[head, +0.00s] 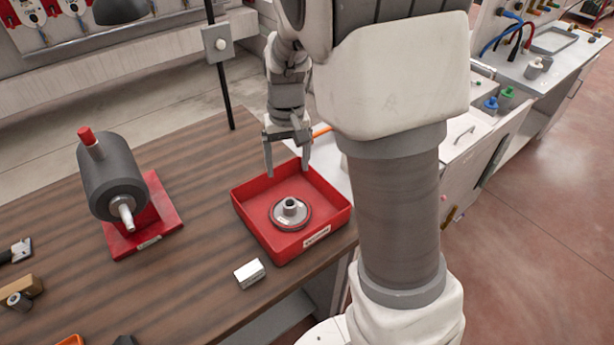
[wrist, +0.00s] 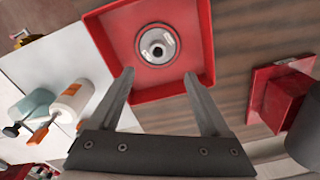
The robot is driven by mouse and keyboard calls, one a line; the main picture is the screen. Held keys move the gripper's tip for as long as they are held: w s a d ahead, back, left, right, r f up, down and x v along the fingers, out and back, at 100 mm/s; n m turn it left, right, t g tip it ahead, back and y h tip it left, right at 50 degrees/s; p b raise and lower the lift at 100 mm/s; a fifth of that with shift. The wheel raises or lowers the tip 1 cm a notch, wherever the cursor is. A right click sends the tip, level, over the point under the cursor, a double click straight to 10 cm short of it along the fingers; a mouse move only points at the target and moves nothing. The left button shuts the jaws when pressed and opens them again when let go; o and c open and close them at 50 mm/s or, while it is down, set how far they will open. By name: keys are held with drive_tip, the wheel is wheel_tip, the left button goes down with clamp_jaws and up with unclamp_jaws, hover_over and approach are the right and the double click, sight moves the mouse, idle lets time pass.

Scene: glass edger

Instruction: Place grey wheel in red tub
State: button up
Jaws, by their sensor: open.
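The grey wheel (head: 290,212) lies flat inside the red tub (head: 248,222), on its floor near the middle, with its hub facing up. In the wrist view the wheel (wrist: 158,45) also shows within the walls of the tub (wrist: 103,40). My gripper (head: 287,170) is above the tub's back edge, fingers pointing down, open and empty. In the wrist view the open fingers of my gripper (wrist: 158,80) are apart, and the wheel is beyond them, clear of both.
A grey cylindrical motor (head: 112,180) on a red base stands left of the tub. A small white block (head: 249,273) lies in front of the tub. A dark upright post (head: 220,85) stands behind it. Bare wooden tabletop (head: 195,285) lies between motor and block.

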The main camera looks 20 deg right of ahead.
drive_tip(key=s+r+t, duration=0.2)
drive_tip(key=s+r, duration=0.5)
drive_tip(key=s, duration=0.3)
drive_tip(key=s+r+t, duration=0.3)
drive_tip(key=s+r, duration=0.4)
drive_tip(key=s, duration=0.2)
drive_tip(key=shift+s+n, duration=0.4)
drive_tip(key=shift+d+r, duration=0.1)
